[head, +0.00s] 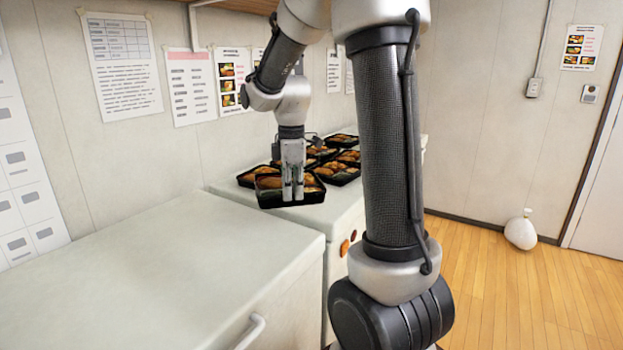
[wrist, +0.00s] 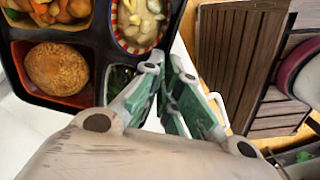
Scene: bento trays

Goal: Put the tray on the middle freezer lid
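A black bento tray (head: 291,204) with several food compartments is at my gripper (head: 292,197). In the wrist view, the same tray (wrist: 68,103) fills the upper left, with a round brown patty, a mixed dish and a pale side dish. My gripper (wrist: 164,66) straddles the tray's near rim, one finger inside and one outside, and looks shut on it. The tray looks about level over the farther freezer's white lid (head: 338,207); whether it touches the lid cannot be told. The nearer freezer lid (head: 170,255) is bare.
Several filled black trays (head: 338,174) stand close together behind the gripped tray. The nearer freezer's handle (head: 250,332) juts from its front. Papers hang on the wall along the left. A white bag (head: 520,232) lies on the wooden floor at the right.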

